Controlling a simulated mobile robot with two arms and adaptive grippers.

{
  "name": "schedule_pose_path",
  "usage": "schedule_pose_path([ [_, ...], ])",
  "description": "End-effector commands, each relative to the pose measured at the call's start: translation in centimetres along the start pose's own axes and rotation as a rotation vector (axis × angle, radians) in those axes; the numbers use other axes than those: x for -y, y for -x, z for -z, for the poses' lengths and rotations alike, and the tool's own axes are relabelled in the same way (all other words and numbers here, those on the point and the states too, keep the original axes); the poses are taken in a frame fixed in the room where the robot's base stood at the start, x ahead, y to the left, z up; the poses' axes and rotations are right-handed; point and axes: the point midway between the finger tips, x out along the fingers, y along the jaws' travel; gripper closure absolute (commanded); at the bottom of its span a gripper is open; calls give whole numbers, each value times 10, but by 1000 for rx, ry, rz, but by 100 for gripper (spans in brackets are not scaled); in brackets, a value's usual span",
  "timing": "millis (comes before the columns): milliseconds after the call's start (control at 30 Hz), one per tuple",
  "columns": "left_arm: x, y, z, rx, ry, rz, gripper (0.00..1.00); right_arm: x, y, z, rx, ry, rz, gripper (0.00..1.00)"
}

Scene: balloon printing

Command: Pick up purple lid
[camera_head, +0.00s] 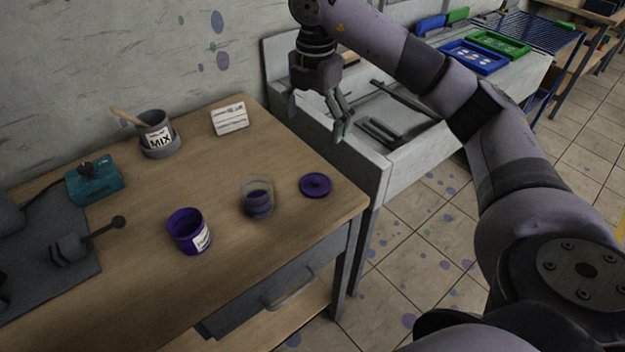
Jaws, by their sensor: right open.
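The purple lid (315,184) lies flat on the wooden table near its right corner, with a small knob on top. An open purple jar (189,232) with a white label stands on the table to the left. A clear glass (257,198) with purple contents stands between the jar and the lid. My right gripper (317,118) is open and empty, pointing down beyond the lid, near the edge of the grey sink. It is apart from the lid. My left gripper is not in view.
A grey MIX pot (157,134) with a wooden stick, a white card (230,118) and a teal box (94,181) stand farther back and left. The grey sink (377,160) adjoins the table on the right. The tabletop (265,150) behind the lid is bare.

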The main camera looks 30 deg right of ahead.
Motion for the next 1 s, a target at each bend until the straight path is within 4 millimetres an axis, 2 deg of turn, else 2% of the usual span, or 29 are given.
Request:
schedule_pose_path([
  [167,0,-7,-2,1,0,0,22,2,-28,0,-2,-2,9,10],
  [500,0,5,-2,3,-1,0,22,2,-97,1,-2,1,8,10],
  [600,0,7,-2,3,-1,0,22,1,-110,0,-1,1,5,10],
  [867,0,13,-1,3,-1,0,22,0,-129,1,-1,1,6,10],
  [1000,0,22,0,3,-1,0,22,-3,-150,1,-2,1,7,10],
])
